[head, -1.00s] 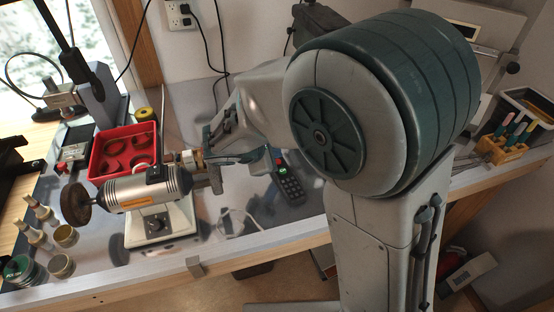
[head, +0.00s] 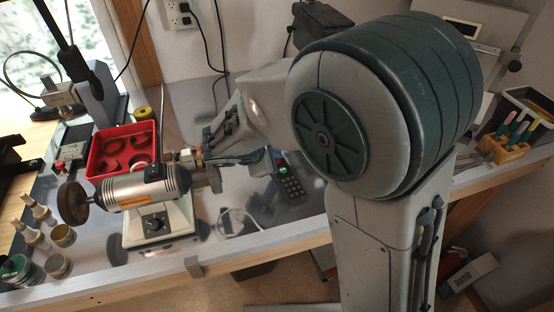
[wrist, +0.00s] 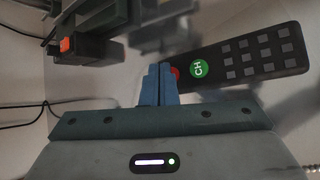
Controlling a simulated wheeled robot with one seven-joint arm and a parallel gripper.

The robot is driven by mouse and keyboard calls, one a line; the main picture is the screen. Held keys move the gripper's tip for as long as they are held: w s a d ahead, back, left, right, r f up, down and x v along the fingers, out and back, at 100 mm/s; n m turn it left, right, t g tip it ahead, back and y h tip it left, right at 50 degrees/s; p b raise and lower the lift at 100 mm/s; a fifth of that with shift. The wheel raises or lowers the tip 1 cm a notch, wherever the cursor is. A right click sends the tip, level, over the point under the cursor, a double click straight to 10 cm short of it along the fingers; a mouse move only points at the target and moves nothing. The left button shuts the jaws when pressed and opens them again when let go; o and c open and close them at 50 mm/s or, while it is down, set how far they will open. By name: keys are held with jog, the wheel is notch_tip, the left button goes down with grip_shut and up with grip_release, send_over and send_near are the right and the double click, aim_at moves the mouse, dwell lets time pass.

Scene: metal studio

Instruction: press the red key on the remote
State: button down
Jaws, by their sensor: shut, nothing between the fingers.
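The remote (head: 291,186) is a dark slab with rows of grey keys, lying on the bench right of the grinder in the head view. The red key (wrist: 176,73) is beside the green one and partly hidden by my fingers. My gripper (wrist: 159,72) is shut and empty, its blue fingertips at the remote's red-key end. Whether they touch the key I cannot tell. In the head view my gripper (head: 270,156) hides the red key.
The bench grinder (head: 150,188) stands left of my gripper. A red tray (head: 125,172) with ring-shaped items sits behind it. A tool holder (head: 503,150) stands at far right.

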jog(key=shift+f, duration=0.25)
jog(key=shift+r, duration=0.1)
dwell(0.3)
jog(key=shift+r, duration=0.6)
notch_tip(320, 180, up, 6)
jog(key=p, duration=0.5)
dwell(1.7)
